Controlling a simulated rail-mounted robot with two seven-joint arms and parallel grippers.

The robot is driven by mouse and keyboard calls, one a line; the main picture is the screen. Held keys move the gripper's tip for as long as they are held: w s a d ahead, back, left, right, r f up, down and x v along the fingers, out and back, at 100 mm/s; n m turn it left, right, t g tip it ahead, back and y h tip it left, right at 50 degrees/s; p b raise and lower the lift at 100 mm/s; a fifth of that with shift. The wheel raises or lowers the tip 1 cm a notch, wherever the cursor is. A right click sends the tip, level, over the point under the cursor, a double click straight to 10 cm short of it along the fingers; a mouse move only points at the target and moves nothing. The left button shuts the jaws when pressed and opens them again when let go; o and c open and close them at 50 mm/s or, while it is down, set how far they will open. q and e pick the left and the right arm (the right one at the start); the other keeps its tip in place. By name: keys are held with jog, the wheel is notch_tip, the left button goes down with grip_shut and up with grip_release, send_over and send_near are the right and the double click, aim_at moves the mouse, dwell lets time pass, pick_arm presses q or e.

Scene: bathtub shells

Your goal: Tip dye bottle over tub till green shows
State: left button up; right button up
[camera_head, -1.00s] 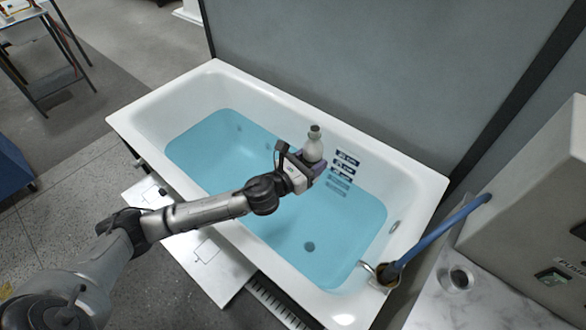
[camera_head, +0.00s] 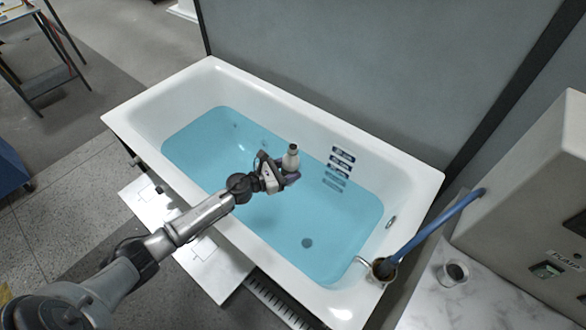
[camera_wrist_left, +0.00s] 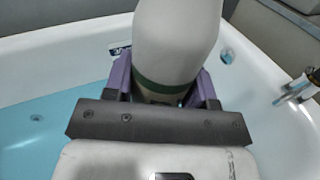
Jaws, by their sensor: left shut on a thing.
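The dye bottle (camera_head: 291,158) is pale grey-white with a dark cap or mouth. It is held nearly upright above the water. My left gripper (camera_head: 288,178) is shut on it. In the left wrist view, the bottle (camera_wrist_left: 176,45) stands between the purple fingers of the left gripper (camera_wrist_left: 162,88), with a dark green band low on it. The white tub (camera_head: 408,165) holds clear blue water (camera_head: 215,140); no green shows in the water. The tub rim also shows in the left wrist view (camera_wrist_left: 60,42). My right gripper is not in view.
A blue hose (camera_head: 440,227) runs from a grey control box (camera_head: 520,190) to a fitting on the tub's right end. A marble counter (camera_head: 430,300) stands at the lower right. A grey wall (camera_head: 350,70) rises behind the tub.

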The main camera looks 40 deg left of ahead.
pick_arm(q)
jog(key=a+m+g+y+p, duration=0.2)
jog(key=a+m+y+p, duration=0.5)
jog(key=p, duration=1.1)
jog(key=shift+a+m, duration=1.55)
jog(key=shift+m, duration=1.55)
jog(key=shift+w+r+y, duration=0.1)
jog(key=shift+y, duration=0.2)
jog(key=shift+r, duration=0.1)
notch_tip(320, 180, up, 8)
jog(key=p, duration=0.8)
